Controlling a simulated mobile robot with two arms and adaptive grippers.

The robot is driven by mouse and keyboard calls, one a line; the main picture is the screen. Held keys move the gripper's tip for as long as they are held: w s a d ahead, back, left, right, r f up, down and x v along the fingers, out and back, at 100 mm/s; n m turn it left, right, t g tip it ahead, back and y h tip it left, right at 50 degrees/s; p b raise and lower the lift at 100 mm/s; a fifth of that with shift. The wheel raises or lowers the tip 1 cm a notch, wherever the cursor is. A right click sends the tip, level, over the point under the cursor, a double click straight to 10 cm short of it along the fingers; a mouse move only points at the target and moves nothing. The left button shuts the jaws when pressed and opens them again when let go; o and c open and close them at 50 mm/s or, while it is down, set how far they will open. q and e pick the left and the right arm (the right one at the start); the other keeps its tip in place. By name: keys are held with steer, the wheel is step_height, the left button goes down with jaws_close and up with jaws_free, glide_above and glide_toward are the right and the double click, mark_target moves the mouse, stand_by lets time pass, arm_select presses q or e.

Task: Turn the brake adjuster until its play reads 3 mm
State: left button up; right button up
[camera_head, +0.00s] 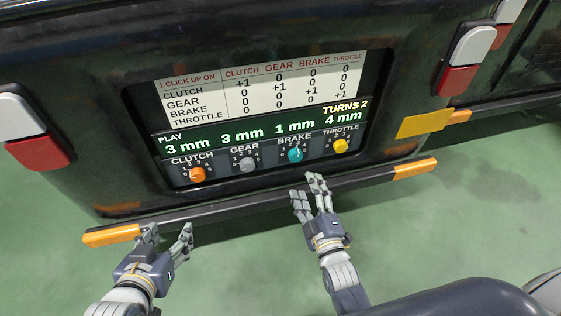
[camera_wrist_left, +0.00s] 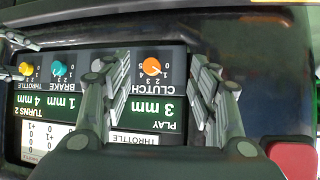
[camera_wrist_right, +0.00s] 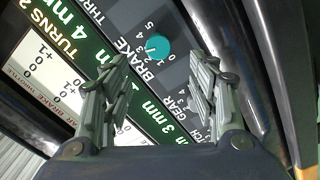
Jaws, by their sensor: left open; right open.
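The teal brake adjuster knob (camera_head: 295,154) sits on the panel between the grey gear knob (camera_head: 247,164) and the yellow throttle knob (camera_head: 340,146). The orange clutch knob (camera_head: 197,174) is at the left. The play display (camera_head: 255,129) reads clutch 3 mm, gear 3 mm, brake 1 mm, throttle 4 mm, with TURNS 2. My right gripper (camera_head: 308,190) is open and empty, below the brake knob; the right wrist view shows that knob (camera_wrist_right: 157,47) ahead between its fingers. My left gripper (camera_head: 168,236) is open and empty below the panel's left; the clutch knob (camera_wrist_left: 152,66) shows between its fingers.
A white table (camera_head: 262,86) above the display lists click effects. A dark bumper bar (camera_head: 270,200) with orange ends runs below the panel, near both hands. Red-and-white lamps (camera_head: 461,60) flank the panel. Green floor (camera_head: 440,240) lies open at the right.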

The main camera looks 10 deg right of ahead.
mark_target(296, 158)
steer(key=w+b, duration=0.2)
steer(key=w, duration=0.8)
steer(key=shift+a+b, duration=0.15)
steer(key=shift+b, duration=0.15)
arm_select(q)
steer(key=w+d+r+t+h, duration=0.1)
steer(key=w+r+t, duration=0.1)
steer(key=r, duration=0.4)
steer(key=w+d+r+t+h, duration=0.1)
steer(key=w+d+r+t, duration=0.1)
steer(key=r+t, duration=0.3)
steer(key=shift+w+r+h, duration=0.3)
steer(key=shift+w+r, duration=0.15)
steer(key=shift+r, duration=0.35)
arm_select(e)
steer(key=shift+w+r, duration=0.1)
steer(key=shift+w, duration=0.25)
arm_select(q)
steer(key=shift+d, duration=0.1)
arm_select(e)
steer(key=c, duration=1.1)
